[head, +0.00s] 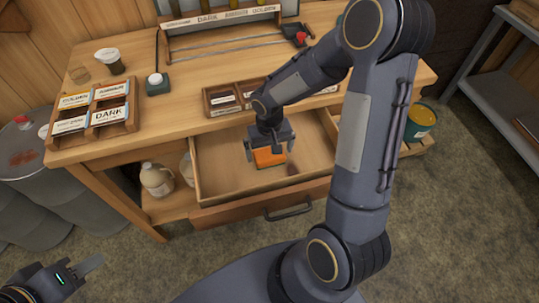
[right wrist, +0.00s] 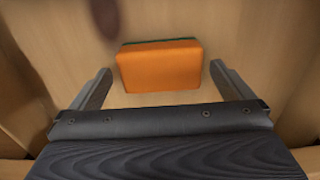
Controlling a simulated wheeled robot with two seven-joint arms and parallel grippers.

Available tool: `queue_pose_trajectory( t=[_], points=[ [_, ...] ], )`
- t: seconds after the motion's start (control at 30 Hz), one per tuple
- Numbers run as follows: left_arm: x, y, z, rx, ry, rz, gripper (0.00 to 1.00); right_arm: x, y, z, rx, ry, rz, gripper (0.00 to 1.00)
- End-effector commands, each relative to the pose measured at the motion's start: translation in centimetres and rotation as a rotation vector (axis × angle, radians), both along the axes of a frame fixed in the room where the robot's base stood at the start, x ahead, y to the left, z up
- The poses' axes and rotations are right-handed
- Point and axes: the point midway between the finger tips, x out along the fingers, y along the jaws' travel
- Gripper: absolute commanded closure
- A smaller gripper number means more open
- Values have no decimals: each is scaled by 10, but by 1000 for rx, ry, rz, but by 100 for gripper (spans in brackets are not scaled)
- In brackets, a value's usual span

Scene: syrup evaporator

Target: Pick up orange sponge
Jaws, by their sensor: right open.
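The orange sponge (head: 269,157) lies flat inside the open drawer (head: 318,184) under the wooden bench. In the right wrist view the sponge (right wrist: 160,67) shows an orange face with a thin green edge at its far side. My right gripper (head: 270,155) is inside the drawer opening, above the sponge. Its two fingers (right wrist: 160,88) are spread wide, one to each side of the sponge's near part, with gaps on both sides. It holds nothing. My left gripper (head: 88,272) is low at the bottom left, away from the bench; its finger spacing is unclear.
A labelled wooden tray (head: 132,120) stands on the bench at left, and a label box (head: 222,107) sits behind the drawer. A dark reddish spot (head: 292,168) lies in the drawer near the sponge. Jugs (head: 157,180) stand on the lower shelf.

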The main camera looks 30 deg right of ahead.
Motion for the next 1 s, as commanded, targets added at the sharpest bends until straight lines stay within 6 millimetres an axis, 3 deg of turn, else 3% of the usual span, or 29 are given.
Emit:
queue_pose_trajectory(
  t=[0.13, 0.4, 0.7, 1.0],
  points=[
    [0, 0, 0, 0, 0, 0, 64, 0, 0, -16, 0, 1, 1, 0],
    [0, 0, 0, 0, 0, 0, 64, 0, 0, -19, 1, -1, -1, 1],
    [0, 0, 0, 0, 0, 0, 64, 0, 0, -18, 1, -1, 0, 41],
    [0, 0, 0, 0, 0, 0, 64, 0, 0, -16, 1, -2, 0, 41]
  ],
)
